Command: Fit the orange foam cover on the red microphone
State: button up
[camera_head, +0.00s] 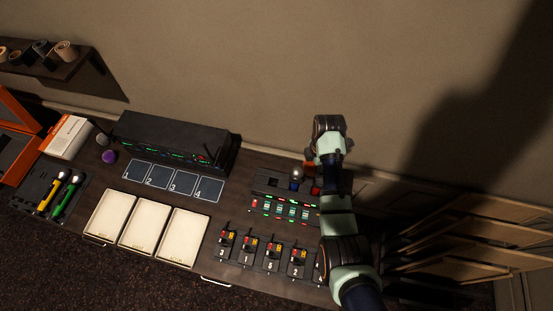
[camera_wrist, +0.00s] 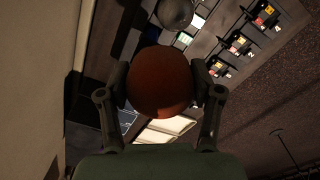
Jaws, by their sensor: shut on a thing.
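My gripper (camera_wrist: 162,76) is shut on the orange foam cover (camera_wrist: 162,84), a rounded, dark orange piece between the two fingers in the wrist view. In the head view my arm hides most of the gripper; a bit of the orange cover (camera_head: 309,167) shows beside it, above the back of a small dark unit. A red part (camera_head: 315,189), perhaps the red microphone, shows on that unit, partly hidden by my arm. A grey rounded microphone head (camera_head: 296,174) stands left of it, above a blue part. A grey ball also shows beyond the cover in the wrist view (camera_wrist: 174,12).
Grey (camera_head: 103,139) and purple (camera_head: 109,157) pieces sit at the desk's left. Yellow (camera_head: 46,194) and green (camera_head: 66,194) microphones lie in a dark tray. A black rack unit (camera_head: 173,139) stands at the back. Numbered pads (camera_head: 172,180) are clear. Wooden slats (camera_head: 460,240) stand right.

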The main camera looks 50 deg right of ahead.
jog(key=shift+n, duration=0.7)
jog(key=s+d, duration=0.1)
jog(key=s, duration=0.1)
jog(key=s+d, duration=0.1)
jog(key=s, duration=0.1)
jog(key=shift+d+r+p, duration=0.2)
jog(key=shift+d+p, duration=0.15)
notch_tip(320, 180, down, 4)
jog(key=b, duration=0.4)
jog(key=shift+f+b, duration=0.15)
jog(key=shift+b, duration=0.15)
jog(key=shift+f, duration=0.15)
jog(key=shift+p, duration=0.65)
jog(key=shift+f+b, duration=1.85)
jog(key=shift+f, duration=0.8)
jog(key=o, duration=0.8)
jog(key=shift+o, duration=0.7)
